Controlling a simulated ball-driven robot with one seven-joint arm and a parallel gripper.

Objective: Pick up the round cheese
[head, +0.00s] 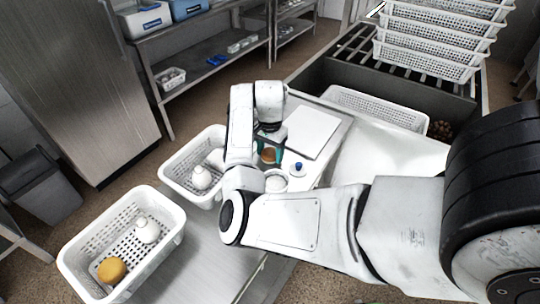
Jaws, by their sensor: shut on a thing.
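My gripper (269,147), with teal fingers, is at the middle of the view over the light work table. It is shut on the round cheese (268,156), a small orange-brown round piece partly hidden by the fingers. I cannot tell whether the cheese touches the surface beneath it. My own arm covers part of the table in front. Another rounded orange piece (111,270) lies in the near left basket, far from my gripper.
A white perforated basket (75,262) also holds a white knobbed piece (147,230). A second basket (172,177) holds white pieces (202,177). A white bowl (276,181) and blue-topped item (297,168) stand close to my gripper. A white board (312,130) lies behind.

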